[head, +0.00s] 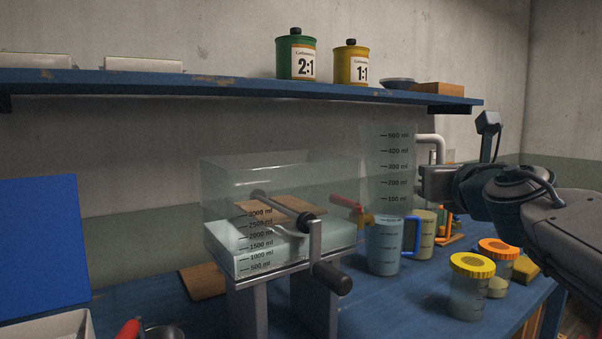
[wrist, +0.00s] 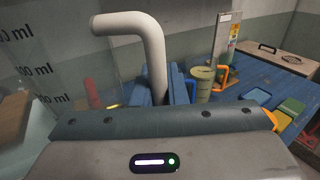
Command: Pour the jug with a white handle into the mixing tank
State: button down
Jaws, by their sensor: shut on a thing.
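The clear jug (head: 388,165) with ml marks and a white handle (head: 436,141) is upright in the head view, raised above the bench, right of the mixing tank. Its clear wall (wrist: 35,60) and white handle (wrist: 150,45) also show in the wrist view. My gripper (head: 440,182) is shut on the handle; its fingertips are partly hidden. I cannot make out the liquid level in the jug. The mixing tank (head: 225,180) is a clear box with ml marks, a crank and pale liquid in its lower part. It stands on a raised frame.
A blue-handled jug (head: 385,248) stands below the raised jug. Jars with yellow (head: 472,265) and orange (head: 498,249) lids stand at the right. A blue shelf (head: 230,86) with green (head: 296,60) and yellow (head: 351,65) canisters runs above. A red-handled tap (head: 352,207) is beside the tank.

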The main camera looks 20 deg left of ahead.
aim_at(444, 151)
notch_tip(444, 151, up, 4)
jog(key=p, duration=0.4)
jog(key=shift+d+m, duration=0.1)
jog(key=shift+m, duration=0.2)
dwell(0.8)
